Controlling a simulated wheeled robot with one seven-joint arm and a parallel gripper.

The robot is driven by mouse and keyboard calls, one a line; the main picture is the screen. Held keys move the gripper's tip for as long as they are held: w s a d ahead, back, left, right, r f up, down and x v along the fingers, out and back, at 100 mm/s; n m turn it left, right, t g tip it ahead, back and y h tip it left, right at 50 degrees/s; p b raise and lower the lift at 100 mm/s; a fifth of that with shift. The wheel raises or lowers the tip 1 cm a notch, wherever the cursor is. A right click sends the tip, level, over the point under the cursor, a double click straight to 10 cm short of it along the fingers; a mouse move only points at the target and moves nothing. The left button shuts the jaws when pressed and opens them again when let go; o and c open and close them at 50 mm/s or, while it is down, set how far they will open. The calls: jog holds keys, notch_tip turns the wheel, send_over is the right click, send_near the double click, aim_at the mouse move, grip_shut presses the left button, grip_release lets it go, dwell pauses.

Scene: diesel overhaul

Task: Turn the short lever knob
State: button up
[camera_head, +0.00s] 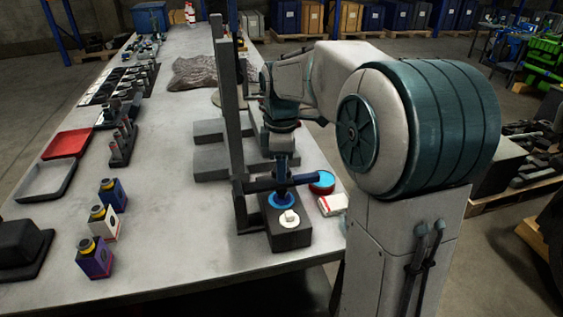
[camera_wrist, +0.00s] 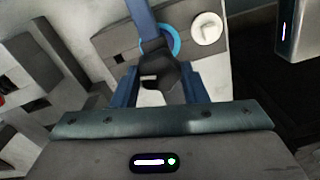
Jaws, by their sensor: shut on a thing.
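A dark grey box (camera_head: 290,238) stands near the table's front right edge. Its top carries a blue ring (camera_head: 281,201) and a white round knob (camera_head: 289,218). The wrist view also shows the blue ring (camera_wrist: 175,42) and the white knob (camera_wrist: 206,28). My gripper (camera_wrist: 160,85) points down over the blue ring, apart from the white knob. Its blue fingers are shut on the lever knob (camera_wrist: 158,74), whose dark hub shows between them. A blue bar (camera_wrist: 141,18) runs away from the hub. The fingers partly hide the knob's base and the ring.
A tall dark post (camera_head: 229,110) and grey blocks (camera_head: 210,160) stand just behind the box. A red round tin (camera_head: 322,183) and a white-red packet (camera_head: 333,204) lie to its right. Small bottles (camera_head: 103,222) and trays (camera_head: 47,181) are at left. The table between is clear.

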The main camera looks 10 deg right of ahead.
jog(key=m, duration=0.4)
jog(key=shift+r+m+p, duration=0.1)
jog(key=shift+m+p, duration=0.2)
jog(key=shift+p, duration=0.05)
jog(key=m, duration=0.4)
jog(key=shift+m, duration=0.3)
jog(key=m+p, duration=0.1)
jog(key=m, duration=0.3)
jog(key=shift+m, duration=0.3)
jog(key=m, duration=0.9)
jog(key=shift+p, duration=0.35)
jog(key=m, duration=0.4)
jog(key=shift+m, duration=0.3)
jog(key=m+p, duration=0.1)
jog(key=m, duration=0.3)
jog(key=shift+m+p, duration=0.45)
jog(key=shift+m, duration=1.65)
